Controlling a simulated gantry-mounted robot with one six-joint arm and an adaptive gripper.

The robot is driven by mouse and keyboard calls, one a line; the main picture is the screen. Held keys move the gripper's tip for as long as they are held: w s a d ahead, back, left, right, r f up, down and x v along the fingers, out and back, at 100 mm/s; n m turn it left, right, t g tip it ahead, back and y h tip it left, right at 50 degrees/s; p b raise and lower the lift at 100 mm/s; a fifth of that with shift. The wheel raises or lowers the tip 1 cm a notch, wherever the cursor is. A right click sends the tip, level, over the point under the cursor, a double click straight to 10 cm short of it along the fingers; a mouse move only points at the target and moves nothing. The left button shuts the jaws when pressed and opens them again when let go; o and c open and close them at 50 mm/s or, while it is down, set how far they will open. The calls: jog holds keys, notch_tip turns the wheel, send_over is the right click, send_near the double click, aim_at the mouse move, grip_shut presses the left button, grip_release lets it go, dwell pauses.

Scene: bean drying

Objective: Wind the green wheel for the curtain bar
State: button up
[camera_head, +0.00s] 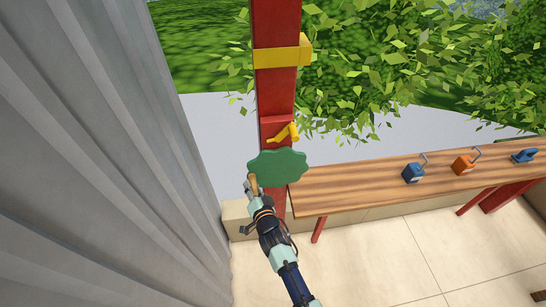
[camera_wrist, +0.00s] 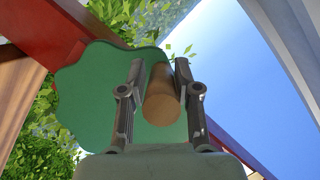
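The green wheel (camera_head: 280,167) has a scalloped rim and is mounted on a red post. It also fills the middle of the wrist view (camera_wrist: 95,95). A tan wooden handle (camera_head: 253,183) sticks out at the wheel's left edge. In the wrist view the round end of the handle (camera_wrist: 162,105) lies between the two fingers. A curtain bar cannot be made out.
A grey pleated curtain (camera_head: 100,150) hangs close on the left. The red post (camera_head: 275,95) carries a yellow band (camera_head: 280,56) and a yellow crank (camera_head: 284,133). A wooden table (camera_head: 350,188) at right holds blue and orange objects (camera_head: 463,164).

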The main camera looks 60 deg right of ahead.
jog(key=shift+o, duration=1.3)
jog(key=shift+s+d, duration=0.25)
jog(key=shift+s, duration=0.15)
jog(key=shift+o, duration=0.4)
jog(key=shift+w+r, duration=0.1)
jog(key=shift+r, duration=0.05)
jog(key=shift+f+b, duration=0.4)
jog(key=shift+b, duration=0.25)
jog(key=shift+w, duration=0.1)
jog(key=shift+r, duration=0.1)
